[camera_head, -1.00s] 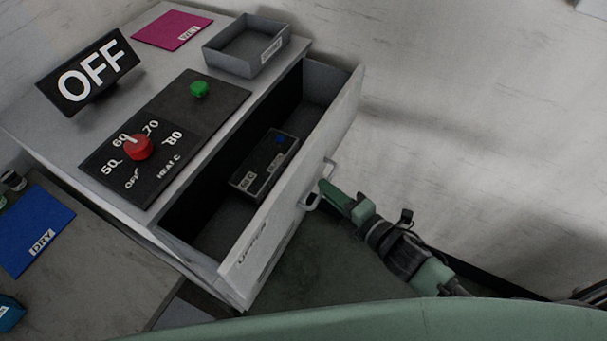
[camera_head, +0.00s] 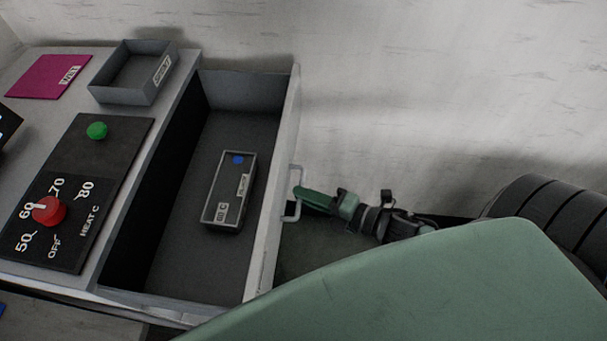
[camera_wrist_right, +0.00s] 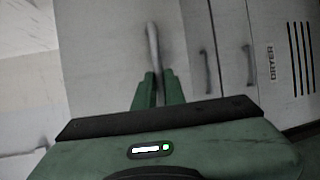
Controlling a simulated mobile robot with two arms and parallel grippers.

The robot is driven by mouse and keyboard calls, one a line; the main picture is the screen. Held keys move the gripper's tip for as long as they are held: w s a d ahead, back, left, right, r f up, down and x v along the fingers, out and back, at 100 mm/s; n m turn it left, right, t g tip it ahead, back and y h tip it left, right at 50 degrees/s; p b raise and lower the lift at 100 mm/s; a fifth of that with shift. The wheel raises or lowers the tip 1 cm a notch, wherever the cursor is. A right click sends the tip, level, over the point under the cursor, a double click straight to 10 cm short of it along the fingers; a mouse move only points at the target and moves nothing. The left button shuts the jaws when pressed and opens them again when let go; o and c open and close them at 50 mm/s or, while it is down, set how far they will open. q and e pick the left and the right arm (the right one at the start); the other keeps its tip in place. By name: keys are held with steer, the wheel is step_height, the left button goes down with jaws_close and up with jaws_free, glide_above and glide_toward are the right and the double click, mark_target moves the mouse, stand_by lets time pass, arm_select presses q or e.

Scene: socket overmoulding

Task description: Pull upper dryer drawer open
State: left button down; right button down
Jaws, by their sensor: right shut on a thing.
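The upper dryer drawer (camera_head: 268,225) stands well open, pulled out from the dryer (camera_head: 172,150). A small dark box with a blue dot (camera_head: 228,192) lies inside on the drawer floor. The drawer's pale handle (camera_head: 292,212) is on its front face. My right gripper (camera_head: 300,193) is shut on the handle from the right. In the right wrist view the two green fingers (camera_wrist_right: 158,90) close around the handle bar (camera_wrist_right: 153,45). My left gripper is not in view.
On the dryer top are a control panel with a red knob (camera_head: 49,210) and green button (camera_head: 97,131), a grey tray (camera_head: 104,95) and a pink card (camera_head: 48,77). A pale wall is behind. Two other handles (camera_wrist_right: 206,72) show in the right wrist view.

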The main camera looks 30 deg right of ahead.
steer(key=c, duration=1.5)
jaws_free()
steer(key=b+v, duration=0.1)
steer(key=v, duration=0.6)
steer(key=shift+s+d, duration=0.2)
steer(key=shift+s, duration=0.15)
